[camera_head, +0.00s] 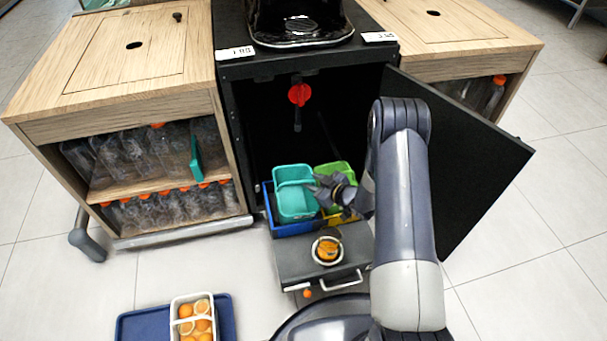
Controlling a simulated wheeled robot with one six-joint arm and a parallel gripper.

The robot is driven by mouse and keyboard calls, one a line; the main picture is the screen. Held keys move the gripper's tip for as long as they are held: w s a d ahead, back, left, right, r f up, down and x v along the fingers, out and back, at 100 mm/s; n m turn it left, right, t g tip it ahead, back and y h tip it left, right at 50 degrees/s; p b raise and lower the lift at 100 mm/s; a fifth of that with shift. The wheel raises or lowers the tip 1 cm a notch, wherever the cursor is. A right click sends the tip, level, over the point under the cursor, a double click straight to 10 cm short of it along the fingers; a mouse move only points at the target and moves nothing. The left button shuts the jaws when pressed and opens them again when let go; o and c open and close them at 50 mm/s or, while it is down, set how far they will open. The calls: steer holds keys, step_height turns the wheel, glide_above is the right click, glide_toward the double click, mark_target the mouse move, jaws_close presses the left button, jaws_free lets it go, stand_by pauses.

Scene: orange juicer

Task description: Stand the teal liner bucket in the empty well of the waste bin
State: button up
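The teal liner bucket (296,201) is at the left half of the blue waste bin (293,231), inside the open black cabinet. Its open top faces up and a handle shows across it. I cannot tell whether it rests fully down in the well. A green bucket (346,171) stands in the right half of the bin, partly hidden by my gripper. My gripper (318,190) reaches in from the right, its fingertips at the right side of the teal bucket. Its fingers are too small and dark to tell whether they are shut on the bucket.
The black cabinet door (480,165) stands open at right, close to my arm. A grey drawer unit (300,262) with a round cup sits before the bin. A blue tray (140,325) with a white basket of oranges (180,303) lies at front left. Bottle shelves flank the cabinet.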

steer(key=v, duration=0.4)
steer(key=shift+s+d+r+p, duration=0.15)
steer(key=shift+s+d+p, duration=0.1)
steer(key=shift+p, duration=0.15)
steer(key=shift+c, duration=0.3)
stand_by(0.9)
